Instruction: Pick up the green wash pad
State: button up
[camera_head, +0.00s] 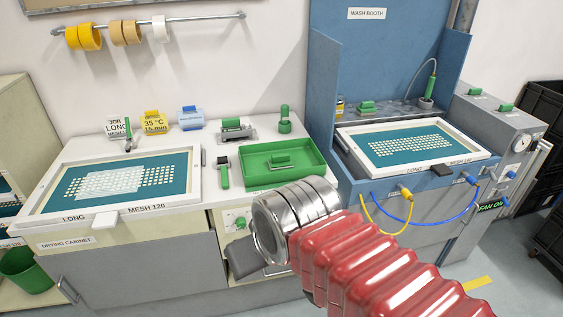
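A green pad with a raised grip (367,107) lies on the ledge at the back of the blue wash booth (322,80), behind a framed screen. Another green block-like piece (281,158) sits in the green tray (312,174) on the bench; I cannot tell from its look which one is the wash pad. My gripper (240,260) is at the end of my red bellows arm, in front of the bench and below the green tray. Its dark tip points left, is apart from both green pieces, and does not show whether it is open or shut.
A framed screen (480,166) lies in the booth; another (190,204) lies on the bench at left. Yellow and blue hoses (374,216) hang at the booth's front.

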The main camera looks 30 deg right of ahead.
aim_at(278, 161)
jog(key=u, duration=0.05)
jog(key=i, duration=1)
jog(key=z, duration=0.05)
